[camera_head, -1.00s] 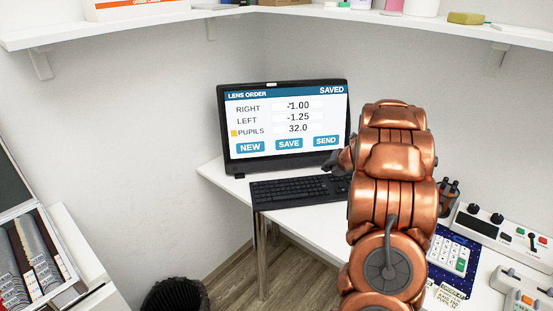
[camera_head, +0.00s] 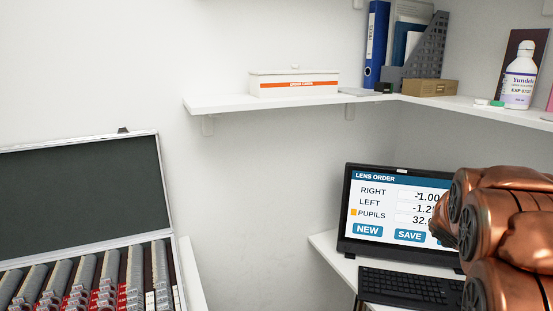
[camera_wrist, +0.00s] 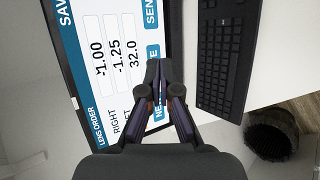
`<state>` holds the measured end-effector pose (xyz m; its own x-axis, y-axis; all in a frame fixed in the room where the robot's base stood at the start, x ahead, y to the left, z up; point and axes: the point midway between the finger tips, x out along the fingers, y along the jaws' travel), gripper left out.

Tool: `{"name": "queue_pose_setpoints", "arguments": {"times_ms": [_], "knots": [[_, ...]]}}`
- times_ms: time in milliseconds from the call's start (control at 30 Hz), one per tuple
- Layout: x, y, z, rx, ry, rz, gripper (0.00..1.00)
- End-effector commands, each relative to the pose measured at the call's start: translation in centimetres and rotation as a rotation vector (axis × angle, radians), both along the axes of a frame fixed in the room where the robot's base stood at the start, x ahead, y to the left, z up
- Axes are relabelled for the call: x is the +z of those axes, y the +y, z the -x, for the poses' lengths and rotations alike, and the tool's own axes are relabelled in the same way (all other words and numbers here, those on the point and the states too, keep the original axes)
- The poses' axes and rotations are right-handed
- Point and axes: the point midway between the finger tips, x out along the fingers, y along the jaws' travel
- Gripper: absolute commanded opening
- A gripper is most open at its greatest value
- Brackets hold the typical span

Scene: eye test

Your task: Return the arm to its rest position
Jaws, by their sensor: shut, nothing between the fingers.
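My copper-coloured arm stands at the right edge of the head view, in front of part of the screen. My gripper (camera_wrist: 158,78) shows in the wrist view with its dark fingers together and nothing between them. It points at the lower part of the monitor (camera_head: 400,208), near the blue NEW and SAVE buttons; I cannot tell whether it touches the screen. The monitor shows LENS ORDER with RIGHT -1.00, LEFT -1.25 and PUPILS 32.0. In the head view the gripper is hidden or cut off. The black keyboard (camera_head: 410,288) lies in front of the monitor.
An open lens case (camera_head: 80,195) with rows of lenses stands at the left. A wall shelf (camera_head: 235,104) holds a white box (camera_head: 294,84), a blue binder (camera_head: 377,45) and a bottle (camera_head: 519,78). In the wrist view a dark waste bin (camera_wrist: 270,134) stands on the floor.

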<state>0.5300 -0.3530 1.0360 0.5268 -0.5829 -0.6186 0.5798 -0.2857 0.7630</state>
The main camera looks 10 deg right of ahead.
Motion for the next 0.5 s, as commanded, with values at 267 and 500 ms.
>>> {"name": "queue_pose_setpoints", "arguments": {"times_ms": [267, 500], "knots": [[0.1, 9.0, 8.3, -0.354, -0.039, -0.279, 0.0], [-2.2, 19.0, 17.5, -0.634, 0.036, -0.54, 0.0]]}}
